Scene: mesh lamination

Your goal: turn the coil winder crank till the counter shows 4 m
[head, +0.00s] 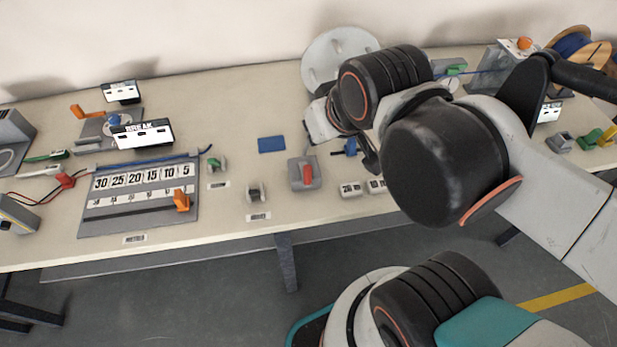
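The coil winder appears to be the upright pale disc with slots (338,52) at the back of the bench. Its crank is not seen and may be hidden behind my arm. A small display (549,111) with dark marks stands right of my arm, partly covered; its reading is too small to tell, and I cannot tell whether it is the counter. Part of my gripper (368,157) shows as a dark finger below my wrist, near the bench and in front of the disc. The rest is hidden by my arm, so its opening and any contact are not visible.
A blue cable (480,72) runs from a spool (588,52) at the back right towards the disc. A BREAK display (143,134) stands left.

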